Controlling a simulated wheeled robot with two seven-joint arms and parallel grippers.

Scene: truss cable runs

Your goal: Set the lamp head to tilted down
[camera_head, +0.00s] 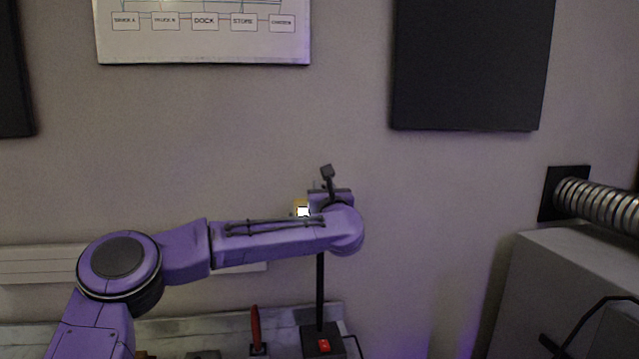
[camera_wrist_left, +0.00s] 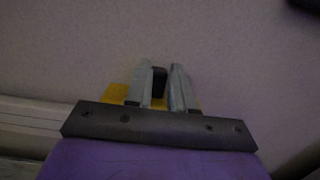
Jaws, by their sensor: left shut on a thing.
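The desk lamp has a black post (camera_head: 320,290) rising from a dark base with a red switch (camera_head: 323,346). Its yellow lamp head with a bright white face (camera_head: 302,211) shows just above my purple left forearm, and most of it is hidden. In the left wrist view, yellow parts of the lamp head (camera_wrist_left: 119,102) show behind the fingers. My left gripper (camera_wrist_left: 163,73) is shut on a small dark piece (camera_wrist_left: 159,83) at the lamp head. The fingertips are hidden in the head view, and the head's tilt is hard to tell. My right gripper is not in view.
A red-handled lever (camera_head: 255,328) stands left of the lamp base. A grey cabinet (camera_head: 570,285) with a ribbed metal duct (camera_head: 600,204) above it is at the right. Dark panels (camera_head: 470,65) and a white chart (camera_head: 203,38) hang on the wall. The wall area right of the lamp is clear.

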